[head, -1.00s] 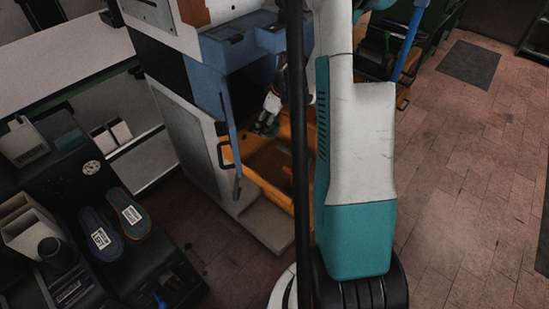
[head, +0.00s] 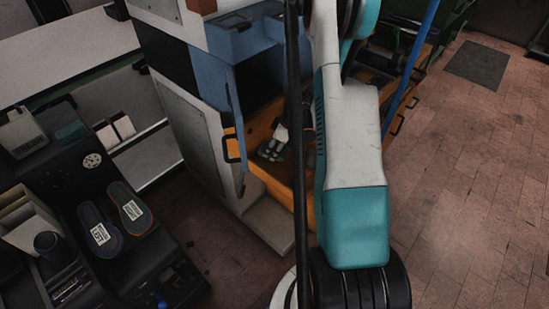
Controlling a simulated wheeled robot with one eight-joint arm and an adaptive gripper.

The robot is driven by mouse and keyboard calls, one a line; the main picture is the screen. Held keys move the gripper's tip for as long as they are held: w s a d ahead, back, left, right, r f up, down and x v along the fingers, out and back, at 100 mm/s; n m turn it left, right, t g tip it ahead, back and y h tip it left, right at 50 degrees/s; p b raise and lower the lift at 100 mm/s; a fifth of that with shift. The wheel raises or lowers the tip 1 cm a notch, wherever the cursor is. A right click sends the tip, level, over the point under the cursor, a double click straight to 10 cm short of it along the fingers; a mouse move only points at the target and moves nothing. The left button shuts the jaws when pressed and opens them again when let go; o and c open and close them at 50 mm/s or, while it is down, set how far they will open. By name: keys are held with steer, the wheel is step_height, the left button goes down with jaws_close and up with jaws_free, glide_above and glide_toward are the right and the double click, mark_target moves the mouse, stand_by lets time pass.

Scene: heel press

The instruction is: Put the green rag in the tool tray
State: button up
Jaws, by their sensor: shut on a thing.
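My gripper (head: 270,152) is small and partly blurred in the head view, pointing down just over the orange tray-like top (head: 257,133) beside the blue machine. Its fingers are shut on a small pale green bit that I take to be the green rag; its outline cannot be told apart from the fingers. Whether it touches the orange surface is unclear. My arm and a black post hide the right part of the orange top. I cannot tell for sure that this orange top is the tool tray.
The machine's blue door (head: 236,130) with its handle stands open just left of my gripper. A black bench (head: 150,262) at the left bears two shoe soles (head: 131,209), boxes and a dark cup. Brown floor (head: 470,190) lies clear at the right.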

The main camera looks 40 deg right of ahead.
steer(key=shift+f+b, duration=0.65)
steer(key=shift+f, duration=1.6)
steer(key=shift+f, duration=0.1)
steer(key=o, duration=1)
steer(key=p+v, duration=0.4)
steer(key=v, duration=0.8)
steer(key=shift+d, duration=0.1)
